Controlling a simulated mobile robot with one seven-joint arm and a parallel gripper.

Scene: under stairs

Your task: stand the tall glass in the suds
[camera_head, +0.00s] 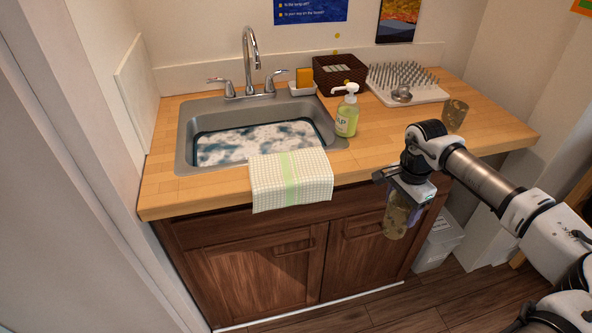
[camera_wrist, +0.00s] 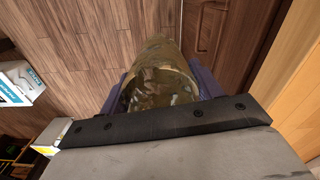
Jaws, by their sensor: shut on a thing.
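My gripper (camera_head: 402,201) is shut on a tall, brownish, see-through glass (camera_head: 395,220). It holds the glass in front of the counter, close to the cabinet doors and below the worktop's edge. In the wrist view the glass (camera_wrist: 162,80) sits between the purple-grey fingers (camera_wrist: 160,92), with its rim near the palm. The suds (camera_head: 258,143) are white foam on dark water in the grey sink (camera_head: 186,150) at the left of the counter. The gripper is to the right of the sink and lower than it.
A checked towel (camera_head: 290,180) hangs over the sink's front edge. A soap bottle (camera_head: 347,115) stands at its right. A faucet (camera_head: 250,60), sponge dish (camera_head: 302,88), basket (camera_head: 340,73), drying mat (camera_head: 405,85) and short glass (camera_head: 454,115) are on the counter. A bin (camera_head: 438,243) is below.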

